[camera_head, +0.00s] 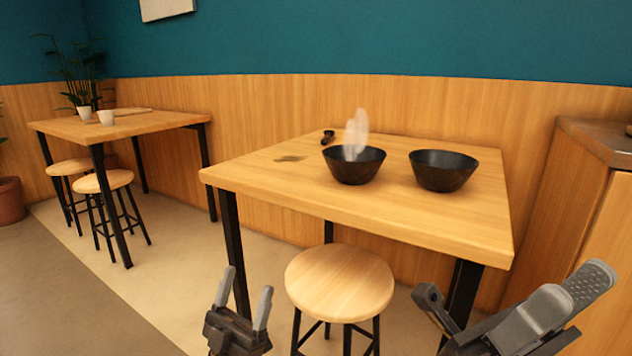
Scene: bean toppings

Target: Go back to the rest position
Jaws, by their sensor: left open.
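My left gripper (245,295) is at the lower middle of the head view, in front of the near table and left of the stool. Its two grey fingers stand apart and point up, with nothing between them. My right gripper (574,292) is at the lower right, in front of the table's right end.
The near wooden table (330,205) has a round stool (340,284) at its front. A small dark utensil (328,136) lies behind the left bowl. A wooden cabinet (570,200) stands at the right. Another table (150,124) with stools is at the left, with open floor between.

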